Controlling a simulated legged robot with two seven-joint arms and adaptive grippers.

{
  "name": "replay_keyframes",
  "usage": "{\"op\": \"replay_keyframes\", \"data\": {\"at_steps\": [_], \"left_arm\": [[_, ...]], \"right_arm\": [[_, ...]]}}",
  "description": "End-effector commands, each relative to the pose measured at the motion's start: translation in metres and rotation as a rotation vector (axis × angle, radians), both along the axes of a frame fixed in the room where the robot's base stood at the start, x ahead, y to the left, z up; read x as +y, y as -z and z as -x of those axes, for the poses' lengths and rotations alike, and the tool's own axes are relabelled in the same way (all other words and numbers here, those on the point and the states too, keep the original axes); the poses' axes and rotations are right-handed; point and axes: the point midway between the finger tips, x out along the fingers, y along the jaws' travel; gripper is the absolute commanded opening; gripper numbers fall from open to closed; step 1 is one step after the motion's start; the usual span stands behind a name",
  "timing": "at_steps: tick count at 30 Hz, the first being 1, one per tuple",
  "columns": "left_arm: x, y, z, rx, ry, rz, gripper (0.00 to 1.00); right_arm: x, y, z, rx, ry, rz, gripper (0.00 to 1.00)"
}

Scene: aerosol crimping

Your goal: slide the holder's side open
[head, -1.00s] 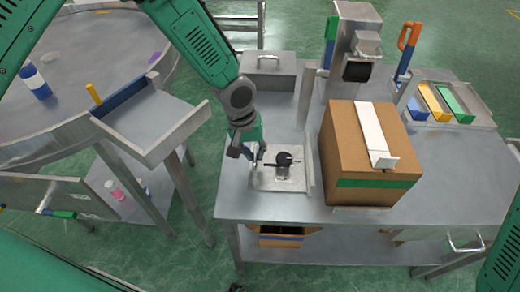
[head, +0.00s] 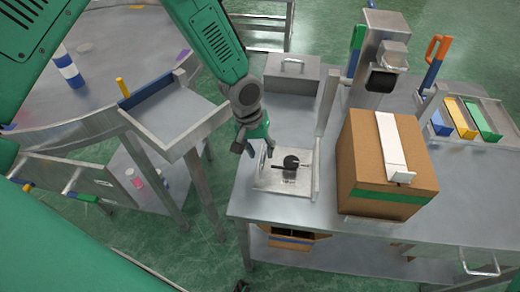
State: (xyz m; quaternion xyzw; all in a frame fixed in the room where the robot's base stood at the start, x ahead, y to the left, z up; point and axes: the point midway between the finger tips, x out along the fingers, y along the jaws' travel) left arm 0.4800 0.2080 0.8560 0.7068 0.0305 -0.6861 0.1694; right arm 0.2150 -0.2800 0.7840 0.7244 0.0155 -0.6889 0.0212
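The holder (head: 300,180) is a flat metal fixture near the left front of the steel worktable, with a black round part with a handle (head: 290,163) at its middle. A thin upright metal piece stands at its left edge. My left gripper (head: 254,150) points down at the holder's left back edge. Its fingers look spread apart with nothing clearly between them; whether a finger touches the holder is too small to tell. My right gripper is out of view.
A cardboard box (head: 365,178) with a white strip on top stands right of the holder. A metal press (head: 378,60) and a lidded metal box (head: 292,72) are behind. A metal tray (head: 172,118) stands to the left. Coloured bins (head: 460,118) sit far right.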

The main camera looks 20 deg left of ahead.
Motion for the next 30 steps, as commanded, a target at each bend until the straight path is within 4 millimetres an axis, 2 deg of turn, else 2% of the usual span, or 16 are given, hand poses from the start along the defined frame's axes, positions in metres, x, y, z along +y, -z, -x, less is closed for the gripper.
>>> {"op": "replay_keyframes", "data": {"at_steps": [12,16,21,30], "left_arm": [[0.020,-0.079,0.003,-0.007,-0.002,0.006,0.32],[0.025,-0.098,0.004,-0.006,-0.002,0.005,0.32],[0.028,-0.111,0.005,-0.005,-0.002,0.006,0.32],[0.028,-0.113,0.006,-0.003,0.000,0.004,0.32]], "right_arm": [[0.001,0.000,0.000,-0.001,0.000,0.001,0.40],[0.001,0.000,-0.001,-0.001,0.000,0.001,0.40],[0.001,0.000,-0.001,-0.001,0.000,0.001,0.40],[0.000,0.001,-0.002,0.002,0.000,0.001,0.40]]}}
